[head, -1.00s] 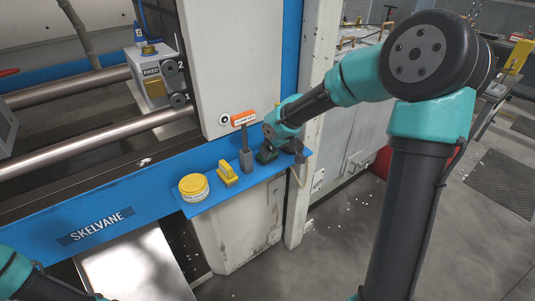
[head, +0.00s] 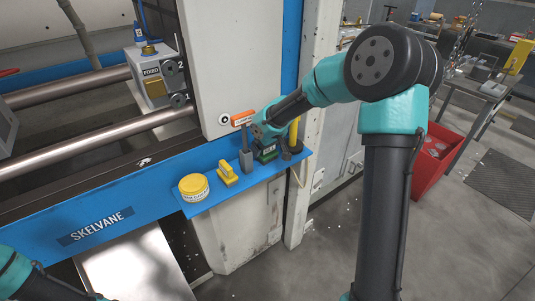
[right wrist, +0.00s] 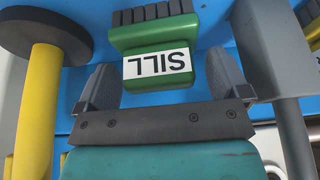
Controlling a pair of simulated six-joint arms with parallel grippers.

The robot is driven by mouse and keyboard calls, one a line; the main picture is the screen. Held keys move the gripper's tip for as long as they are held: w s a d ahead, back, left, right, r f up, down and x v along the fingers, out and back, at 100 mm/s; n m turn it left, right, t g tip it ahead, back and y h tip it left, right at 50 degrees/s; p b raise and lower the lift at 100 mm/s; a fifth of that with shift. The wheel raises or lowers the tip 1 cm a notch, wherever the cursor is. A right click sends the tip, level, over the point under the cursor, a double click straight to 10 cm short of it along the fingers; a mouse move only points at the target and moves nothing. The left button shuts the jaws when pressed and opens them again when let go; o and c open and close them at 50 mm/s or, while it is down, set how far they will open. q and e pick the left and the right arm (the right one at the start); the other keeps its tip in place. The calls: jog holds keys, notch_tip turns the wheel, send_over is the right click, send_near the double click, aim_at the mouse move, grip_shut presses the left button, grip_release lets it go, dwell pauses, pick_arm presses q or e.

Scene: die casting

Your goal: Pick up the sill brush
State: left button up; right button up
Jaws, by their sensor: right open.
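The sill brush (head: 268,153) is green with dark bristles and stands on the blue shelf of the machine, partly hidden by my right gripper in the head view. In the right wrist view the sill brush (right wrist: 150,38) shows its white SILL label, upside down, and its dark bristles at the top. My right gripper (right wrist: 162,65) is open, with one finger on each side of the green handle and gaps at both sides. In the head view my right gripper (head: 262,136) is right above the brush. Of my left arm only links show at the lower left; its gripper is out of view.
A grey block tool with an upright handle (head: 246,158) stands close left of the brush. A yellow-handled tool with a dark round base (head: 294,138) stands close right. A yellow brush (head: 228,175) and yellow tin (head: 193,187) are farther left. The machine's white panel (head: 225,60) rises behind.

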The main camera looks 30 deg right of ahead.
jog(key=shift+c, duration=0.2)
dwell(0.3)
jog(key=c, duration=1)
notch_tip(320, 180, up, 28)
dwell(0.3)
